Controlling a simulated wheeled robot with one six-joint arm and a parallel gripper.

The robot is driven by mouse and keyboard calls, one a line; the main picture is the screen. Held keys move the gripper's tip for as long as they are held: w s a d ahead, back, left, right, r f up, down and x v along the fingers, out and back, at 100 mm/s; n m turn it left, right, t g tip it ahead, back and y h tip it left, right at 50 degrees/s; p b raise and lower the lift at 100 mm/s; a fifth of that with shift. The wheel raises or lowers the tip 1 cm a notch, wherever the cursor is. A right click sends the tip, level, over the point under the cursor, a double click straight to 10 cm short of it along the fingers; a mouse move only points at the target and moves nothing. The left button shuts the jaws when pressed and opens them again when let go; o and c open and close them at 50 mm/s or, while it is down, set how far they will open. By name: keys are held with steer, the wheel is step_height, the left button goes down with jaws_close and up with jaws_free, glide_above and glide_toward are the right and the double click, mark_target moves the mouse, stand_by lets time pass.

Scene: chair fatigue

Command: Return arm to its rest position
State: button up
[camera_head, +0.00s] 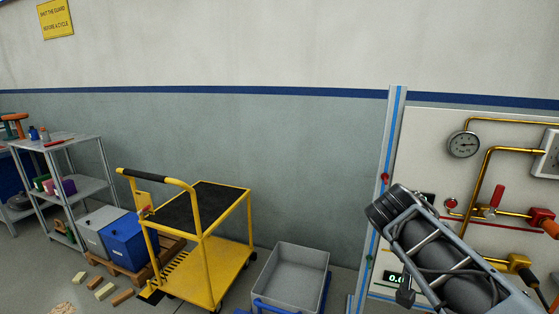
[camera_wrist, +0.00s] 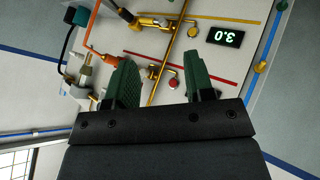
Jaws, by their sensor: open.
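My gripper (camera_wrist: 163,80) shows in the wrist view with its two green fingers apart and nothing between them. It faces a pale panel (camera_wrist: 225,62) with pipes and a lit display (camera_wrist: 223,37), which appears tilted and upside down there. I cannot tell the exact gap between the fingertips and the panel. In the head view my arm (camera_head: 450,265) reaches up from the lower right, in front of the panel (camera_head: 430,145), hiding part of it. The fingers are not distinguishable in the head view.
The panel carries a gauge (camera_head: 464,144), brass pipes and a red-handled valve (camera_head: 497,196). A grey bin (camera_head: 292,276) stands left of the panel. A yellow trolley (camera_head: 222,268), blue box (camera_head: 122,240) and metal shelf (camera_head: 75,146) stand further left. Loose blocks (camera_head: 105,291) lie on the floor.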

steer(key=s+a+n+y+p, duration=0.2)
steer(key=a+y+p, duration=0.1)
steer(key=a+p, duration=0.1)
steer(key=s+a+r+n+y+p, duration=0.1)
steer(key=s+a+n+y+p, duration=0.1)
steer(key=a+p, duration=0.3)
steer(key=s+a+r+n+t+y+p, duration=0.1)
steer(key=a+n+y+p, duration=0.1)
steer(key=a+y+p, duration=0.2)
steer(key=shift+s+a+r+n+p, duration=0.25)
steer(key=shift+s+n+p, duration=0.15)
steer(key=shift+p, duration=0.4)
steer(key=shift+f, duration=0.1)
steer(key=shift+c, duration=0.4)
steer(key=shift+c, duration=0.2)
